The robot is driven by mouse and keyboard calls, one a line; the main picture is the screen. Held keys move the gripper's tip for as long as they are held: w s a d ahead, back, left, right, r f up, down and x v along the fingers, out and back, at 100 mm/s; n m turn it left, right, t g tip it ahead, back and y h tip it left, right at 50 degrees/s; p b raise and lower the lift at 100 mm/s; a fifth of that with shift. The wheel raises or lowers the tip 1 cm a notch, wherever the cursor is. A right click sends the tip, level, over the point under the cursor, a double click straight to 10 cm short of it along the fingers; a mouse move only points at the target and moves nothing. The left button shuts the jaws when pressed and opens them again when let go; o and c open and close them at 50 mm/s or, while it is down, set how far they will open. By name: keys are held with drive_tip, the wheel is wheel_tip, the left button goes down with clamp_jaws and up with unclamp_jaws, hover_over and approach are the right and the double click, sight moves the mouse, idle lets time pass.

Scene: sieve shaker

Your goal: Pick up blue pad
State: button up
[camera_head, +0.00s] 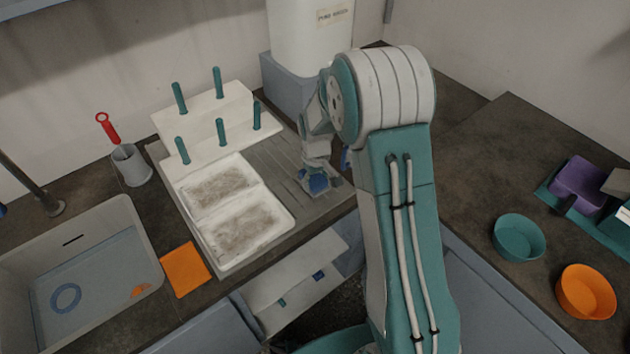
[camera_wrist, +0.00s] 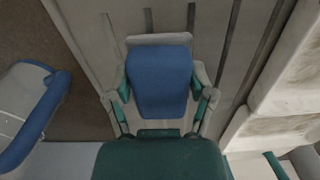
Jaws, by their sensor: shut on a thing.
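My gripper (camera_head: 317,172) is low over the grooved grey drainboard, to the right of the white trays. In the wrist view its fingers are on either side of the blue pad (camera_wrist: 160,82) and shut on it. A pale grey edge shows just beyond the pad. The blue pad also shows at the fingertips in the head view (camera_head: 315,184), partly hidden by the gripper. I cannot tell whether it still touches the drainboard (camera_head: 281,169).
Two white trays (camera_head: 279,242) and a white stand with teal pegs (camera_head: 221,131) are to the left. A blue-edged object (camera_wrist: 38,122) is left in the wrist view. An orange pad (camera_head: 185,270) lies beside the sink (camera_head: 133,217). Teal (camera_head: 518,238) and orange bowls (camera_head: 586,292) stand right.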

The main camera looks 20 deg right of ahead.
drive_tip(key=s+a+r, duration=0.1)
drive_tip(key=r, duration=0.1)
drive_tip(key=s+a+r, duration=0.1)
drive_tip(key=r, duration=0.2)
drive_tip(key=s+a+r, duration=0.1)
drive_tip(key=r, duration=0.1)
drive_tip(key=shift+s+r, duration=0.2)
drive_tip(key=shift+r, duration=0.15)
drive_tip(key=shift+s+a+r, duration=0.75)
drive_tip(key=shift+s+a, duration=0.2)
drive_tip(key=shift+s, duration=0.3)
drive_tip(key=shift+s+a+r, duration=0.75)
drive_tip(key=shift+s+a, duration=0.2)
drive_tip(key=shift+s, duration=0.3)
drive_tip(key=shift+s+a+r, duration=0.75)
drive_tip(key=shift+s+a, duration=0.2)
drive_tip(key=shift+s, duration=0.3)
